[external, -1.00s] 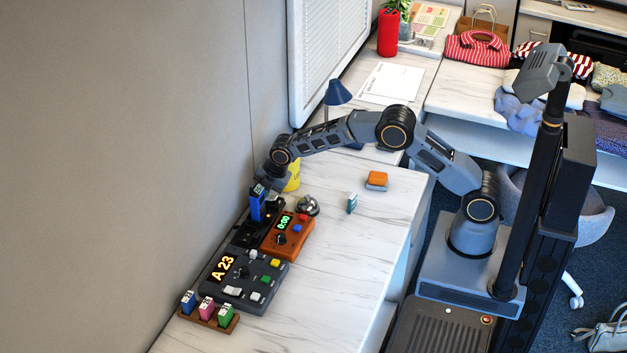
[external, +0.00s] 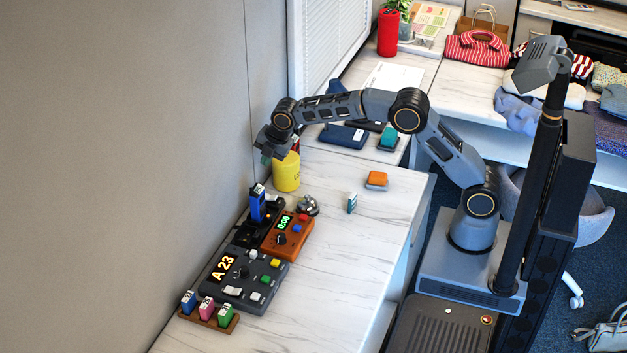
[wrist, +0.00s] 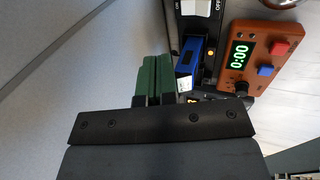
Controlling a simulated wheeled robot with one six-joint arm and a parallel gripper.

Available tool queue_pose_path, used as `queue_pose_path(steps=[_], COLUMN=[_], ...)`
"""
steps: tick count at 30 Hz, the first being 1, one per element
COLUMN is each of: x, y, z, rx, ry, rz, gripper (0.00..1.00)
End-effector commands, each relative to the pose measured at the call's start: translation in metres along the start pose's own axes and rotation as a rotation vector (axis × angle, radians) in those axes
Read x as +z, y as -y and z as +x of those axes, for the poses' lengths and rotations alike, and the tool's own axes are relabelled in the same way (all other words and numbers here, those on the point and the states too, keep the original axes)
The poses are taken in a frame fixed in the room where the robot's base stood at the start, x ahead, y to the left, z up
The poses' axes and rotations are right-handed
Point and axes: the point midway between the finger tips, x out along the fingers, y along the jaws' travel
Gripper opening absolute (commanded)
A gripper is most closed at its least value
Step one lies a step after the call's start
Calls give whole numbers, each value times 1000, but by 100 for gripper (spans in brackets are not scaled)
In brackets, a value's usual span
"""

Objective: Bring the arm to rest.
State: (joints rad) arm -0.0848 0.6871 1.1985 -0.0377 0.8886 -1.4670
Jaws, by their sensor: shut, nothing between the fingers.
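My gripper (external: 268,158) is at the wall side of the desk, raised above the black dock and left of the yellow cup. In the wrist view its green fingers (wrist: 156,80) are together with nothing between them. A blue cartridge (external: 257,204) stands upright in the black dock (external: 268,216). The blue cartridge also shows in the wrist view (wrist: 188,66), just right of the fingers and apart from the grip. The arm is bent, with its elbow high over the desk.
An orange timer (external: 287,238) reading 0:00, a silver bell (external: 307,205) and a dark control panel (external: 243,280) sit near the dock. A rack (external: 208,318) holds three cartridges. A yellow cup (external: 287,173) stands close to my gripper. The desk's right side is mostly clear.

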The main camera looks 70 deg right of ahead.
Motion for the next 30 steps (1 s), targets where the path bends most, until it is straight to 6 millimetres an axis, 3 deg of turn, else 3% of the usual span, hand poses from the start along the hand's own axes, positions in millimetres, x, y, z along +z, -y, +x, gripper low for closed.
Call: queue_pose_path(steps=[6,11,14,17,24,30], x=[0,0,1,5,21,33], y=[-5,2,33,69,165,254], z=[-16,-12,6,-4,-76,-137], rx=[1,-19,-95,-151,-205,-193], ry=[0,2,23,55,133,166], rz=[32,223,416,640,1140,1447], gripper=[0,0,0,0,0,0])
